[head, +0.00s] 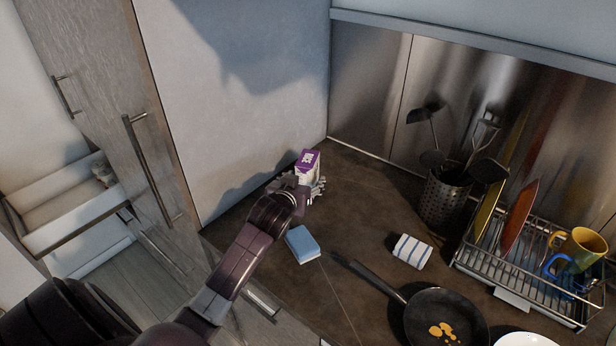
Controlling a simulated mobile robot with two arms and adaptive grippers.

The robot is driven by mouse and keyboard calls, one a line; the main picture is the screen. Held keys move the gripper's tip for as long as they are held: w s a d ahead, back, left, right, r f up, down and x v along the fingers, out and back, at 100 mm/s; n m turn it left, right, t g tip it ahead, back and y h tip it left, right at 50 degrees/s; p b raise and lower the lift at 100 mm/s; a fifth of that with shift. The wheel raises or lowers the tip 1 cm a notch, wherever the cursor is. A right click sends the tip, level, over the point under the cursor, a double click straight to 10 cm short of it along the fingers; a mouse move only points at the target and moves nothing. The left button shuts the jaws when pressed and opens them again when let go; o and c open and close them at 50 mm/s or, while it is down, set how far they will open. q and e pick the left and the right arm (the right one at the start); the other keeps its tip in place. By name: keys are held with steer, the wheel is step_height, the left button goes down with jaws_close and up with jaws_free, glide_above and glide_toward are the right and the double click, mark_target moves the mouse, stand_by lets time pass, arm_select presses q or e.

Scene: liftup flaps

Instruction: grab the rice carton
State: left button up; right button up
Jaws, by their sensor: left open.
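A small purple and white carton (308,160) stands on the dark countertop in the back left corner, near the white side wall. It appears to be the rice carton. My left gripper (318,187) is at the carton, on its near side, with its fingers around or beside the lower part. The gripper and wrist hide the carton's lower part, and I cannot tell whether the fingers touch it. The gripper is open. My right gripper is not in view.
A blue sponge (302,245) lies by my left forearm. A striped cloth (412,251), a frying pan (462,309), a utensil holder (443,200) and a dish rack (515,285) occupy the right side. An open drawer (70,222) is at left.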

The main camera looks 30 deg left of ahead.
arm_select(q)
steer(key=shift+r+p+x, duration=0.15)
steer(key=shift+p+x, duration=0.1)
steer(key=shift+x, duration=0.85)
steer(key=shift+r+p+x, duration=0.15)
steer(key=shift+p+x, duration=0.1)
steer(key=shift+x, duration=0.9)
steer(key=shift+a, duration=0.1)
jaws_close()
steer(key=shift+w+r, duration=0.1)
steer(key=shift+r, duration=0.05)
